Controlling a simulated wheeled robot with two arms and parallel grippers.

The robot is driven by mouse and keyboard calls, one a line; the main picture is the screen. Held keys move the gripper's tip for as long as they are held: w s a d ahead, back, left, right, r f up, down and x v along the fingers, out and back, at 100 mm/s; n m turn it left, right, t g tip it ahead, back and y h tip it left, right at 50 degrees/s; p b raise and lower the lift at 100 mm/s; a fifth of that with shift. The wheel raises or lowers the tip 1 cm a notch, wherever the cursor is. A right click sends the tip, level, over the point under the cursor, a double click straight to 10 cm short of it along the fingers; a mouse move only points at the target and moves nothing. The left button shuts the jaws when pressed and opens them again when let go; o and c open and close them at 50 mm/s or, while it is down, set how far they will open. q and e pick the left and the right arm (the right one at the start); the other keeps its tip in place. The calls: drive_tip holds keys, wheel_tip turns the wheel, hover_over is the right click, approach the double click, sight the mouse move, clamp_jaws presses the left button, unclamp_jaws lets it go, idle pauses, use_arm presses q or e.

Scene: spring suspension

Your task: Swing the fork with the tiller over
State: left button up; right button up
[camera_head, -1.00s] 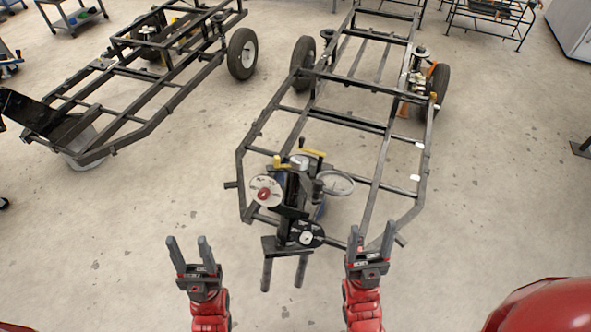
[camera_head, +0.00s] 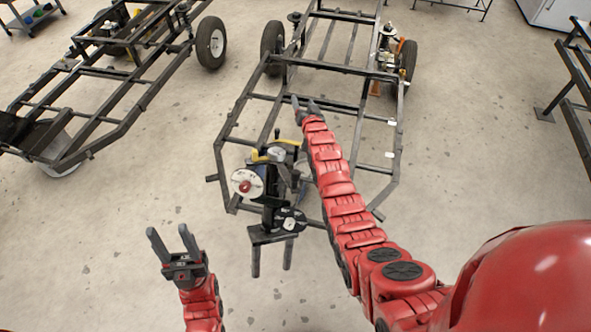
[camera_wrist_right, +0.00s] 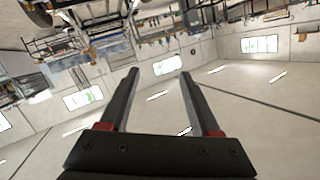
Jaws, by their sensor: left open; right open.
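A small dark lifting unit (camera_head: 272,190) stands at the near end of the middle frame. My left gripper (camera_head: 168,229) is open and empty, left of the fork. My right gripper (camera_head: 304,101) is open over the middle frame, beyond the unit; its open jaws also show in the right wrist view (camera_wrist_right: 160,73).
The black wheeled frame (camera_head: 345,105) fills the centre. A second frame (camera_head: 100,125) stands at the left with a wheel (camera_head: 210,43). A dark rack (camera_head: 575,110) stands at the right edge. The floor between the frames is clear.

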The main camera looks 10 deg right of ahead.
drive_tip(key=s+a+r+m+g+y+p, duration=0.1)
drive_tip(key=s+a+r+g+p, duration=0.15)
drive_tip(key=s+r+g, duration=0.7)
drive_tip(key=s+a+r+m+g+y+p, duration=0.1)
drive_tip(key=s+a+r+m+g, duration=0.15)
drive_tip(key=s+r+g, duration=0.65)
drive_tip(key=g+b, duration=0.1)
drive_tip(key=b, duration=0.1)
approach(296, 172)
drive_tip(key=shift+n, duration=0.45)
drive_tip(key=p+x, duration=0.4)
drive_tip(key=x, duration=0.6)
drive_tip(key=shift+s+f, duration=0.1)
drive_tip(key=shift+f, duration=0.55)
clamp_jaws()
